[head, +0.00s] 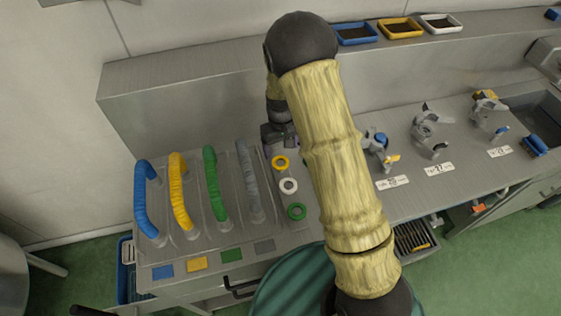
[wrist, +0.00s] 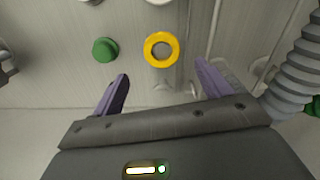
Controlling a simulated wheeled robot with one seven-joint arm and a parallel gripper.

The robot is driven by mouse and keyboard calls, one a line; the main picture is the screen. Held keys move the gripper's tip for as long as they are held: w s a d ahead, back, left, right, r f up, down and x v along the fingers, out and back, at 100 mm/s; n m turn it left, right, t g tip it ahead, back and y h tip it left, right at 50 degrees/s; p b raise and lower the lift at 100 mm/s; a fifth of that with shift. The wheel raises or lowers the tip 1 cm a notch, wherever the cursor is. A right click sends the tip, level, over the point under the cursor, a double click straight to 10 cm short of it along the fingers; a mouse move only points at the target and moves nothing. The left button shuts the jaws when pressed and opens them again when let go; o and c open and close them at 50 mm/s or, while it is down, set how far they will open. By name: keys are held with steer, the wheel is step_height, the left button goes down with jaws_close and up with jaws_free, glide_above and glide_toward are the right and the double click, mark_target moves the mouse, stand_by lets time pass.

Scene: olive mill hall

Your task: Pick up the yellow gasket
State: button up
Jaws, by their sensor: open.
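The yellow gasket (head: 280,162) is a small ring on the grey steel bench, at the far end of a short row with a white ring (head: 288,185) and a green ring (head: 296,211). In the wrist view the yellow gasket (wrist: 148,49) lies ahead of my gripper (wrist: 162,70), roughly centred between the fingertips. My gripper is open with nothing between its two purple fingers. In the head view my gripper (head: 279,136) is just beyond the yellow gasket, partly hidden by my arm. I cannot tell the height between the fingers and the gasket.
Blue (head: 145,200), yellow (head: 177,190), green (head: 211,180) and grey (head: 247,180) hoses stand left of the rings. A green knob (wrist: 105,49) is left of the gasket in the wrist view. Valve-like fittings (head: 427,128) stand right of my arm. A raised ledge (head: 190,88) runs behind.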

mark_target(280, 162)
steer(key=shift+s+f+p, duration=0.1)
steer(key=shift+f+p, duration=0.45)
steer(key=shift+f, duration=0.05)
steer(key=shift+a+f+p, duration=0.2)
steer(key=shift+f+p, duration=0.5)
steer(key=shift+f, duration=1.3)
steer(key=shift+c, duration=0.5)
steer(key=c, duration=1)
